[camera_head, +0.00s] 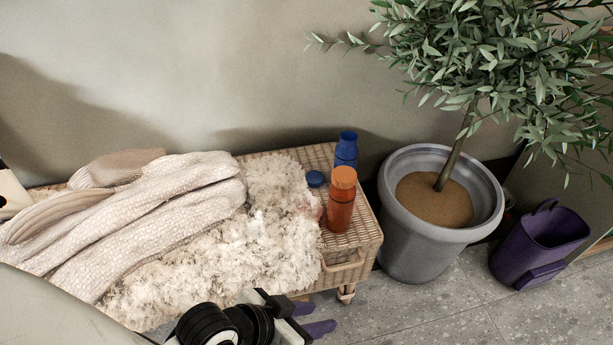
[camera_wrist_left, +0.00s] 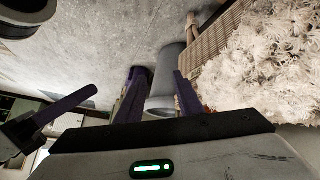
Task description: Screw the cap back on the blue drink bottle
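The blue drink bottle (camera_head: 346,150) stands upright at the back right of the wicker bench (camera_head: 365,232), partly behind an orange bottle. The blue cap (camera_head: 315,178) lies apart from it, to its left on the bench. My left gripper (camera_head: 312,316) is low at the bottom middle of the head view, in front of the bench and away from bottle and cap. Its purple fingers are spread and empty in the left wrist view (camera_wrist_left: 158,95). A black part with a purple finger at the left of that view looks like my right gripper (camera_wrist_left: 62,108); its opening is unclear.
The orange bottle (camera_head: 341,210) stands close in front of the blue one. A fluffy throw (camera_head: 265,230) and knitted blanket (camera_head: 170,205) cover the bench's left. A grey planter (camera_head: 425,245) with a tree and a purple bin (camera_head: 520,255) stand to the right.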

